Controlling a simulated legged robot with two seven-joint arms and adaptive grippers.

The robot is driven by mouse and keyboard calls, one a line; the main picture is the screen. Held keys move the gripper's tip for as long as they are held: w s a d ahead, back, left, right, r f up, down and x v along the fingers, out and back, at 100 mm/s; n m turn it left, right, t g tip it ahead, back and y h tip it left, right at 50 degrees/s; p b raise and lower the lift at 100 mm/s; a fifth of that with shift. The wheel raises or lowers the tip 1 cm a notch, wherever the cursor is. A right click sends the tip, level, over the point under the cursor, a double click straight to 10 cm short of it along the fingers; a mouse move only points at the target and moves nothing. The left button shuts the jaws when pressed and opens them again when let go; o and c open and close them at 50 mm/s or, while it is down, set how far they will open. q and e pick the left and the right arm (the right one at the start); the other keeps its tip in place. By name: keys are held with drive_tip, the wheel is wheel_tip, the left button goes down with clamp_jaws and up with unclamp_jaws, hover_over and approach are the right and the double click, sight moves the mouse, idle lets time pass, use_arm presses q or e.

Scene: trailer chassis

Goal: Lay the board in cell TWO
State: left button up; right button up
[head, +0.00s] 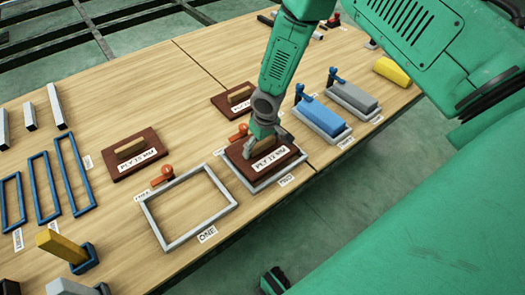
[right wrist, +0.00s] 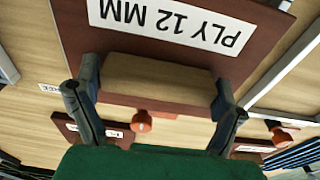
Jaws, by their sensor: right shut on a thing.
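The brown board (head: 252,172) labelled PLY 12 MM is at the light grey frame of cell TWO (head: 290,171), with the rim showing along its front and right. I cannot tell whether it rests fully inside or is slightly above. My right gripper (head: 262,143) comes from above and is shut on the board's wooden handle. In the right wrist view the fingers (right wrist: 156,78) are on both ends of the handle, and the board (right wrist: 265,30) fills the top. The TWO label (head: 286,180) lies in front. My left gripper is not in view.
The empty frame of cell ONE (head: 155,223) is to the left. Orange clamps (head: 162,175) stand behind both cells. Two other brown boards (head: 150,143) lie behind on the table. To the right are cells holding blue (head: 320,115) and grey blocks. Blue frames (head: 40,190) lie at left.

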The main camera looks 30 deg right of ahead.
sight(265, 150)
drive_tip(key=f, duration=0.3)
drive_tip(key=shift+d+b, duration=0.2)
drive_tip(key=shift+b, duration=0.2)
drive_tip(key=shift+d, duration=0.3)
drive_tip(key=o, duration=1.2)
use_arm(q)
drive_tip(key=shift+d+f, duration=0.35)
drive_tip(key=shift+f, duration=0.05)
use_arm(e)
drive_tip(key=shift+a, duration=0.15)
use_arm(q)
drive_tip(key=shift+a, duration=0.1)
use_arm(e)
drive_tip(key=shift+a+r, duration=0.1)
